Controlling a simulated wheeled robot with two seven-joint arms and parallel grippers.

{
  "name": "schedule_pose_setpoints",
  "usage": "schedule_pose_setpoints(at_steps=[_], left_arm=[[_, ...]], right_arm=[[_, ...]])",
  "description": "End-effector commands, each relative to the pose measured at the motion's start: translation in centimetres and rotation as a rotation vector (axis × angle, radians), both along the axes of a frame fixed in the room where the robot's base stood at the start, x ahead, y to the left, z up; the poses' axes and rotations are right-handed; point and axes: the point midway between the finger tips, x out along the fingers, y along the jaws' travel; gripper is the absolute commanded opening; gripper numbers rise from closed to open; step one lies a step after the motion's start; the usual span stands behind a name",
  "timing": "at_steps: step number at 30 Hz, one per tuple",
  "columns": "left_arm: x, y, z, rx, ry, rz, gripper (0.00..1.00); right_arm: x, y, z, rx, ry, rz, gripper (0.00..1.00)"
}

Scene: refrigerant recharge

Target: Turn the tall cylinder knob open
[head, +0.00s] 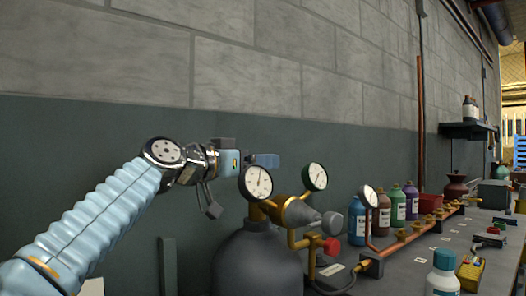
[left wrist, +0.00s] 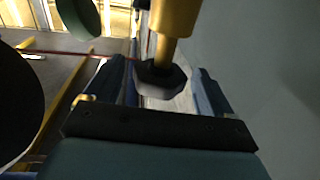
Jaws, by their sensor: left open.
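The tall dark grey cylinder (head: 257,262) stands at the lower middle of the head view, with brass fittings and gauges on top. My left gripper (head: 265,161) reaches in from the left, just above and behind the left gauge. In the left wrist view, a dark faceted knob (left wrist: 160,80) on a brass stem (left wrist: 173,20) appears between the two open blue fingers of my left gripper (left wrist: 152,88). Whether the fingers touch it cannot be told. This knob is not clearly seen in the head view. My right gripper is not in view.
A grey regulator cone (head: 306,217) and a red knob (head: 332,246) stick out to the right. Several bottles (head: 384,212) stand on the bench beyond. A wall (head: 100,120) runs behind.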

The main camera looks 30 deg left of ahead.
Motion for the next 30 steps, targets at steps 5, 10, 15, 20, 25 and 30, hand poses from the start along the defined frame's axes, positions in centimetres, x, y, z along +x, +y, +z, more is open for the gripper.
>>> schedule_pose_setpoints(at_steps=[5,10,15,20,25,30], left_arm=[[2.4,-0.6,0.2,-0.001,0.002,-0.001,0.84],[3.0,-0.8,0.0,0.0,0.001,-0.001,0.84],[3.1,-0.8,-0.1,0.001,0.0,0.0,0.84],[3.0,-0.8,0.0,0.001,0.0,0.0,0.67],[3.0,-0.8,-0.1,0.001,0.001,0.0,0.41],[3.0,-0.8,-0.1,0.003,0.002,-0.001,0.29]], right_arm=[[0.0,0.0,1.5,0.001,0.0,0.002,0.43],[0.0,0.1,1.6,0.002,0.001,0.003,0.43],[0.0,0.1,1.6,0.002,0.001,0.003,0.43],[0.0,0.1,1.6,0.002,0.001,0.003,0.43],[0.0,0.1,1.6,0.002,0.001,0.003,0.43],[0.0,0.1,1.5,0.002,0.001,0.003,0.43]])
